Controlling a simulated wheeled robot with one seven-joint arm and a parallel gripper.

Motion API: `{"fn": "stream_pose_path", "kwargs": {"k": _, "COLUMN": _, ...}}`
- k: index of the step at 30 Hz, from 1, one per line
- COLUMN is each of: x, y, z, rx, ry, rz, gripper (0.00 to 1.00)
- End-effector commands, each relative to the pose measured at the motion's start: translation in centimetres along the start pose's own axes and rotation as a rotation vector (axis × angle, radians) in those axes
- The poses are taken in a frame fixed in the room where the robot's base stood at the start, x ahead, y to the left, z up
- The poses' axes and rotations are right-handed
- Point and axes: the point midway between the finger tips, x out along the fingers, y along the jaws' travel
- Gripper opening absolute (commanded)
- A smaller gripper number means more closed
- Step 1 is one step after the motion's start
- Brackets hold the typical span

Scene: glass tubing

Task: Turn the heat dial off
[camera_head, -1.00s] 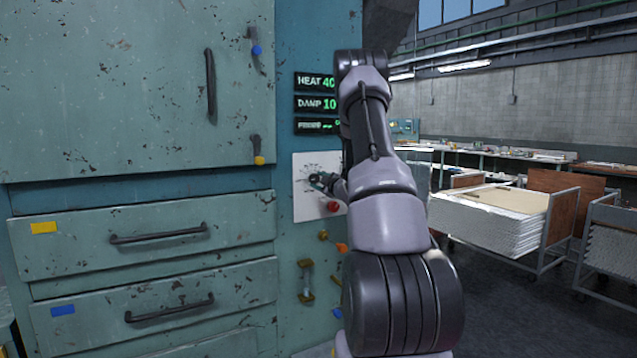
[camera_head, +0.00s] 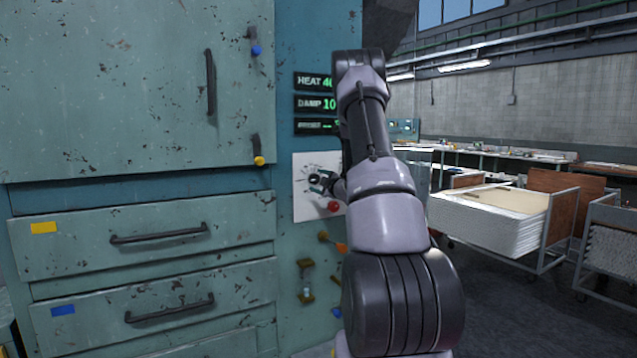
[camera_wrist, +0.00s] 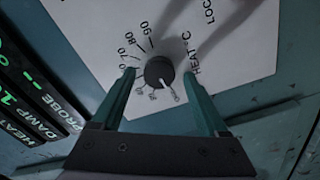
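The heat dial (camera_wrist: 160,71) is a round black knob with a white pointer line. It sits on a white plate (camera_wrist: 245,75) marked "HEAT °C" and with a numbered scale. In the wrist view the pointer line slants toward the small marks on the lower right side of the knob. My gripper (camera_wrist: 159,74) is open, with one teal finger on each side of the dial and a visible gap to it. In the head view the dial (camera_head: 315,179) shows at my gripper's tip, partly hidden by it.
Dark displays (camera_head: 315,103) reading HEAT and DAMP are above the plate. A red button (camera_head: 333,207) is just below the dial. Yellow and orange fittings (camera_head: 324,237) are lower down. Drawers and a cabinet door with handles (camera_head: 211,82) are to the left.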

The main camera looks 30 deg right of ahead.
Motion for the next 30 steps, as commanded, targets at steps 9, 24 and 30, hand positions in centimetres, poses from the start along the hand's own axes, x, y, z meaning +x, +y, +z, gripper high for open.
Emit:
{"fn": "stream_pose_path", "kwargs": {"k": 9, "x": -0.1, "y": 0.1, "z": 0.0, "rx": 0.001, "ry": 0.0, "rz": 0.001, "gripper": 0.81}}
{"fn": "stream_pose_path", "kwargs": {"k": 24, "x": -8.2, "y": 0.1, "z": 0.1, "rx": 0.002, "ry": -0.002, "rz": 0.001, "gripper": 0.81}}
{"fn": "stream_pose_path", "kwargs": {"k": 30, "x": -10.4, "y": 0.0, "z": 0.0, "rx": 0.001, "ry": 0.0, "rz": 0.0, "gripper": 0.81}}
